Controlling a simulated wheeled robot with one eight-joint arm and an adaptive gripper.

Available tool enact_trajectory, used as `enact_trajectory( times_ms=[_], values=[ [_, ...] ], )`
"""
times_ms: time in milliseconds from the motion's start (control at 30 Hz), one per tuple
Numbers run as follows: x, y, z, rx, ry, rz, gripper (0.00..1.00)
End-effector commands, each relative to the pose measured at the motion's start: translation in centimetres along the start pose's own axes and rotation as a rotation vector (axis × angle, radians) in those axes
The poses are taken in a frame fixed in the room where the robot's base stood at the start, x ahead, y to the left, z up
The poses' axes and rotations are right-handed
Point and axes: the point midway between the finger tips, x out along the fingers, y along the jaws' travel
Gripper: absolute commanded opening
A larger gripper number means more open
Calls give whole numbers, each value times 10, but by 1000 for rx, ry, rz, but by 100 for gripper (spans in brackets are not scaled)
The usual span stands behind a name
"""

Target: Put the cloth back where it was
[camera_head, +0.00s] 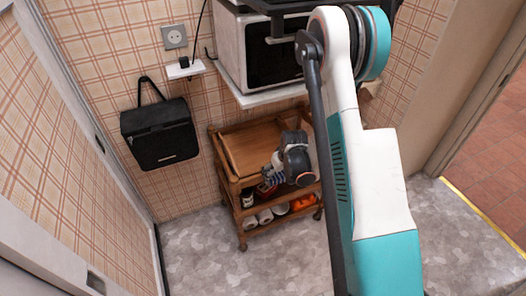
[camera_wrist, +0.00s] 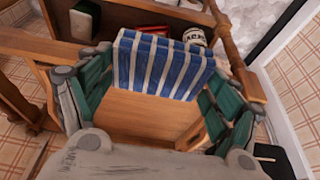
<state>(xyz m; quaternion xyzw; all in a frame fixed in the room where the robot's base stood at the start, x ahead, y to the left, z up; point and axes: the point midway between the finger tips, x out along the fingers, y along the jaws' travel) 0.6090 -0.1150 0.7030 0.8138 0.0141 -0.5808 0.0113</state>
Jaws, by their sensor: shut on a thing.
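The cloth (camera_wrist: 165,62) is blue with white stripes and hangs between the fingers of my gripper (camera_wrist: 158,88) in the wrist view. My gripper is shut on it, with one finger at each side. In the head view my gripper (camera_head: 278,170) is over the right part of the wooden trolley (camera_head: 237,181). A small striped bit of the cloth (camera_head: 268,171) shows there at its fingers. A bare wooden surface (camera_wrist: 140,115) shows below the cloth in the wrist view. I cannot tell whether the cloth touches the trolley.
White rolls (camera_head: 265,216) and an orange thing (camera_head: 302,202) are on the trolley's lower shelf. A microwave (camera_head: 272,58) stands on a white wall shelf (camera_head: 262,97) above. A black bag (camera_head: 160,135) hangs on the wall at left. The grey floor (camera_head: 200,250) in front is clear.

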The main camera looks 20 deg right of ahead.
Motion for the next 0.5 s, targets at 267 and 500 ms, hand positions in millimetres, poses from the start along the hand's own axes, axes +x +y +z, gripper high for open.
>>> enact_trajectory(
  times_ms=[267,500],
  values=[
    [17,0,-43,-2,0,-1,60],
    [35,0,-91,-1,0,0,60]
  ],
)
